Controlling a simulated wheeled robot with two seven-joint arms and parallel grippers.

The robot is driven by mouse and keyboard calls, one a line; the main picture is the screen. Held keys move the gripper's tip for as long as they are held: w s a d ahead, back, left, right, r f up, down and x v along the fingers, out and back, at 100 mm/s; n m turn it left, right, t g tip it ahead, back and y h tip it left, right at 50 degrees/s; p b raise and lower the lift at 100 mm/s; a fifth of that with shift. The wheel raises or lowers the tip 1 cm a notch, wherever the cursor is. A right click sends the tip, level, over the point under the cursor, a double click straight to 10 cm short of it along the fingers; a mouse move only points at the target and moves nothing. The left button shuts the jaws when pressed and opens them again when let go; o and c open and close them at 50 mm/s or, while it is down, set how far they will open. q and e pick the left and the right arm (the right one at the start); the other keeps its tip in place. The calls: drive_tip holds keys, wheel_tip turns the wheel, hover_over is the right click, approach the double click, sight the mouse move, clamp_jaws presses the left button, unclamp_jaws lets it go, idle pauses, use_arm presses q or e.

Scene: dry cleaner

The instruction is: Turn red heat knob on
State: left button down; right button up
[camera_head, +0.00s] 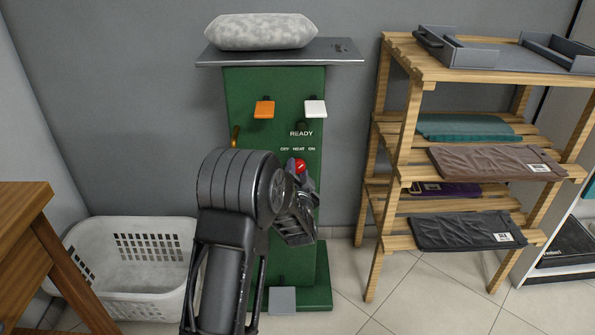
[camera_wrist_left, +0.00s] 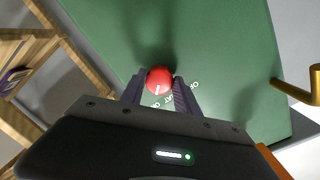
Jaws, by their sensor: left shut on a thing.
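My left gripper (camera_head: 304,180) is at the knob, and the arm hides part of the column. In the left wrist view the red knob (camera_wrist_left: 160,80) lies between the two fingers of the left gripper (camera_wrist_left: 159,90), which are shut on it. A short white mark shows on the knob's face. The fingers partly cover the lettering around it. My right gripper is not in view.
An orange switch (camera_head: 264,109) and a white switch (camera_head: 315,109) stick out above the knob. A brass hook (camera_head: 235,135) is on the column's left side. A wooden shelf (camera_head: 400,75) with folded garments stands right, a white basket (camera_head: 130,285) left.

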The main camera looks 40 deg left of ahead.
use_arm(q)
drive_tip(key=c, duration=0.9)
unclamp_jaws()
drive_tip(key=p+v, duration=0.1)
drive_tip(key=v, duration=0.6)
drive_tip(key=shift+s+d, duration=0.25)
drive_tip(key=shift+s, duration=0.05)
